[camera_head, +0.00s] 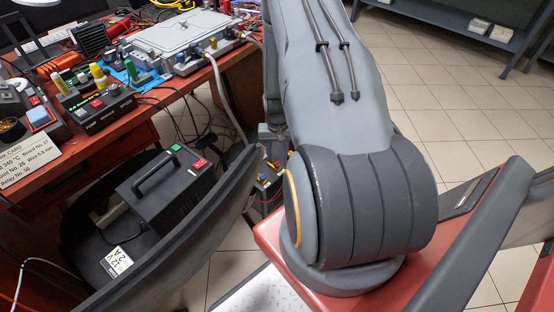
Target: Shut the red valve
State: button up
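I cannot make out a red valve with certainty. A light grey metal box (172,36) lies on the wooden workbench (105,148) at the upper left. Small fittings, some with blue and yellow parts, line its near edge, and a pale hose (221,92) runs down from its right end. These parts are too small to tell a valve or its handle position. My large grey arm fills the middle and right and hides what lies behind it. My gripper is not in view.
Small bottles and a black device with a red switch (97,103) crowd the bench's left. Below stands a black case with a handle (165,193). A grey shelf (455,22) stands at the back right; tiled floor (425,110) before it is clear.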

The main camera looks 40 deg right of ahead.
jog(key=shift+r, duration=1.85)
jog(key=shift+a+r, duration=0.1)
notch_tip(320, 180, up, 13)
jog(key=n+p, duration=0.2)
jog(key=p, duration=0.1)
send_over(276, 164)
jog(key=a, duration=0.6)
jog(key=s+a+r+n+p, duration=0.25)
jog(key=a+r, duration=0.45)
jog(key=r, duration=0.5)
jog(key=s+a+r+n+p, duration=0.1)
jog(key=s+a+r+p, duration=0.2)
jog(key=s+a+r, duration=0.3)
jog(key=s+a+r+n+p, duration=0.2)
jog(key=s+a+r, duration=0.5)
jog(key=r, duration=0.6)
jog(key=shift+s+r+p, duration=0.15)
jog(key=shift+s+p, duration=0.55)
